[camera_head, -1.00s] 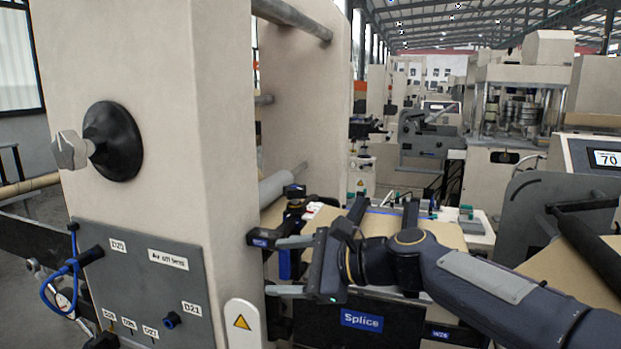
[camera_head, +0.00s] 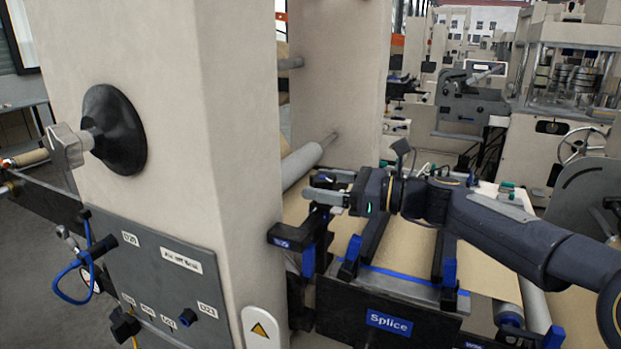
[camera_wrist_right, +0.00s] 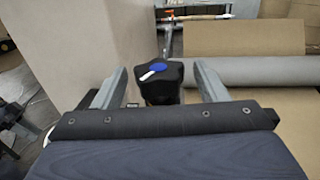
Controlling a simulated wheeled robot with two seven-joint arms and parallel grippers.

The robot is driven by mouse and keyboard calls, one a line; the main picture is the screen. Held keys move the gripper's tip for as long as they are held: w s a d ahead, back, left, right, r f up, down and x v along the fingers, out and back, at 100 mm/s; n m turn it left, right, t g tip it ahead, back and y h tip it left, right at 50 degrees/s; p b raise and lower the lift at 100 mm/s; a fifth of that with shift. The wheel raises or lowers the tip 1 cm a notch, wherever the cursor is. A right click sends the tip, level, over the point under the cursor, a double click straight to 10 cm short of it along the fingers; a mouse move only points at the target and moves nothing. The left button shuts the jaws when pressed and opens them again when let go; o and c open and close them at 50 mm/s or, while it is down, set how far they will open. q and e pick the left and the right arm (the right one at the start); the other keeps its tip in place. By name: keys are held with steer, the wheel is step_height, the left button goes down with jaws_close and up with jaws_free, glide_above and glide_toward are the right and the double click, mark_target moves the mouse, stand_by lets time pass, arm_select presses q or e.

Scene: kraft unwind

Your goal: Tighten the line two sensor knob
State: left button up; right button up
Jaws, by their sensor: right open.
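A black knob with a blue cap and a white pointer mark (camera_wrist_right: 158,76) stands between the two grey fingers of my right gripper (camera_wrist_right: 158,88) in the right wrist view. The fingers are spread, with a visible gap on each side of the knob. In the head view my right gripper (camera_head: 328,187) is at the upright black bracket (camera_head: 318,226) by the splice table, beside the beige column. The knob is hard to make out there among the fingers. I cannot read a line number on it. My left gripper is out of view.
The beige column (camera_head: 215,150) stands close left of the gripper, with a large black knob (camera_head: 118,130) and a grey labelled panel (camera_head: 160,275). A grey roller (camera_head: 305,165) lies behind. The splice table, marked Splice (camera_head: 389,322), carries brown paper and black rails.

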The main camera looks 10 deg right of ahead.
steer(key=shift+x, duration=1.5)
steer(key=c, duration=1)
steer(key=shift+f+m+t+h+b, duration=0.15)
steer(key=shift+m+t+h+b, duration=0.7)
steer(key=shift+t, duration=0.45)
steer(key=m+t+h+b, duration=0.3)
steer(key=shift+w+d+m+t+h, duration=0.25)
steer(key=shift+w+t, duration=0.05)
steer(key=m+t+h+b, duration=0.2)
steer(key=h+b, duration=0.1)
steer(key=shift+w+d+m+h, duration=0.15)
steer(key=shift+d+m+h, duration=0.1)
steer(key=shift+m+h, duration=0.05)
steer(key=shift+d+r+m+t+h+b, duration=0.25)
steer(key=shift+m+t+h+b, duration=0.2)
steer(key=shift+m+h, duration=0.4)
steer(key=shift+w+r+h, duration=0.1)
steer(key=shift+r+h, duration=0.05)
steer(key=shift+h, duration=0.2)
